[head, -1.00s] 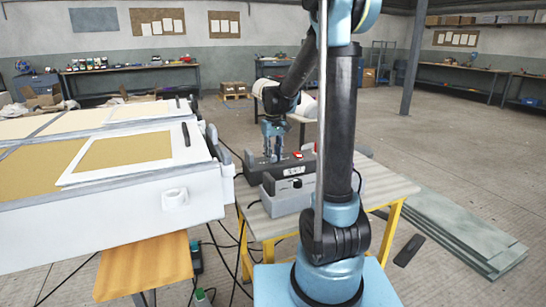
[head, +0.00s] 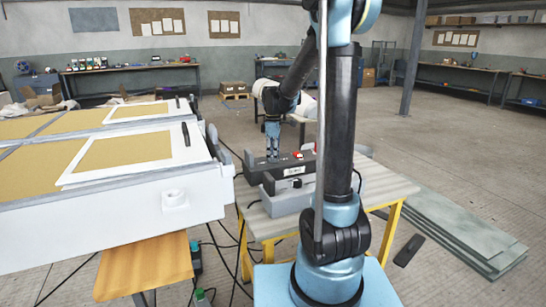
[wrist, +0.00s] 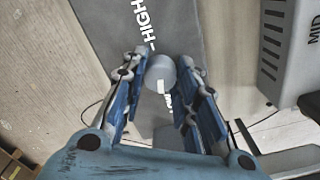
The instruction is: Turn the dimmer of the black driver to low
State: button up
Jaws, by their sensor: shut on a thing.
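The black driver (head: 262,173) lies on the small table in the head view, a dark box with a pale label. In the wrist view its dark grey top (wrist: 184,22) bears the word HIGH. A round grey dimmer knob (wrist: 161,70) stands on it, with a white mark on its lower side. Another white label below the knob is partly hidden. My gripper (wrist: 161,85) has its blue fingers on either side of the knob and is shut on it. In the head view my gripper (head: 272,150) points straight down onto the driver.
A lighter grey box (head: 286,200) sits directly in front of the driver; a vented grey box marked MID (wrist: 300,45) stands right of it in the wrist view. The white mould bench (head: 100,235) is close on the left. Cables hang by the table (head: 385,190).

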jog(key=shift+n, duration=1.2)
jog(key=o, duration=1.1)
notch_tip(320, 180, up, 12)
jog(key=shift+w+f, duration=0.1)
